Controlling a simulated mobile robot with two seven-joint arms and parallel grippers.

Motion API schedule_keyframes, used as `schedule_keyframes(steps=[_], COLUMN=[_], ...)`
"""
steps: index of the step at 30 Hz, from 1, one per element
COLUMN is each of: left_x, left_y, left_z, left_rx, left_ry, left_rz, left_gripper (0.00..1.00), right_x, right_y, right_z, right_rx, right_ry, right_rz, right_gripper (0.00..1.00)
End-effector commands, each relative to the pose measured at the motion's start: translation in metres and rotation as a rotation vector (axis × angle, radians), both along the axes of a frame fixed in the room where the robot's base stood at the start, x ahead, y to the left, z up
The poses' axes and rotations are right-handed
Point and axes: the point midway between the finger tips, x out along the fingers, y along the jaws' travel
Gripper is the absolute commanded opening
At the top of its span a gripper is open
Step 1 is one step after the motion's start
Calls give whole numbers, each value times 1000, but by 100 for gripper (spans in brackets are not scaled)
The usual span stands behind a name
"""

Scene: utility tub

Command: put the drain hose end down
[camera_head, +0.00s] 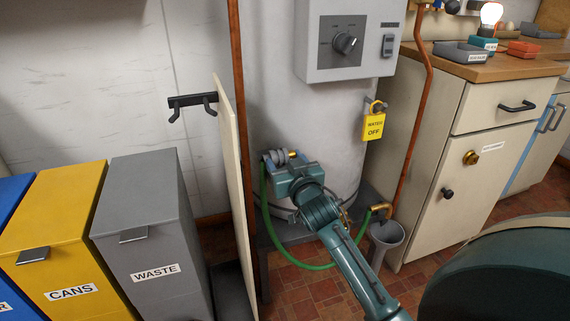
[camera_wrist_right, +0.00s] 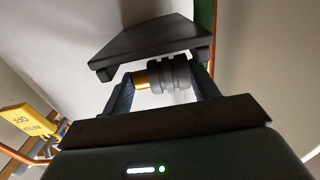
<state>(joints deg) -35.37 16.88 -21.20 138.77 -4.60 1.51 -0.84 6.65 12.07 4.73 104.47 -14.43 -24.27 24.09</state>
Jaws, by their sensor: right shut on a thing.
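The drain hose end is a grey ribbed coupling with a brass tip (camera_wrist_right: 165,76); it also shows in the head view (camera_head: 280,157). My right gripper (camera_head: 281,159) is shut on it in front of the white tank, with a finger on each side in the right wrist view (camera_wrist_right: 165,85). The green hose (camera_head: 300,262) hangs from the held end in a loop. It rises at the right to a brass fitting (camera_head: 382,208) above a grey funnel-shaped drain (camera_head: 386,234). My left gripper is out of view.
Bins (camera_head: 150,225) stand farther left. A cabinet (camera_head: 440,190) is at the right. A yellow tag (camera_head: 374,125) hangs by the tank. Some tiled floor (camera_head: 310,285) is clear below.

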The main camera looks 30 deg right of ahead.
Motion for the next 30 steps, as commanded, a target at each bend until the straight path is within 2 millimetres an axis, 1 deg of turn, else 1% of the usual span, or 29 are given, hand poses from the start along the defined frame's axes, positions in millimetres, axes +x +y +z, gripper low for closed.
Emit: schedule_keyframes(steps=[3, 14, 15, 22, 30], left_x=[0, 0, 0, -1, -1], left_y=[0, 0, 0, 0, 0], left_z=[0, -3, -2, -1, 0], left_rx=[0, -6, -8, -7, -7], left_ry=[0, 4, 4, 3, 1], left_rz=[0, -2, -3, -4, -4], left_gripper=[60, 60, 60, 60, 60], right_x=[0, 0, 0, 0, 0], right_y=[0, 0, 0, 0, 0], right_z=[1, -10, -10, -9, -7], right_rx=[0, 0, 0, 0, 0], right_ry=[-1, -1, -1, 0, -1], right_rz=[0, 0, 0, 0, 0], right_gripper=[36, 36, 62, 81, 82])
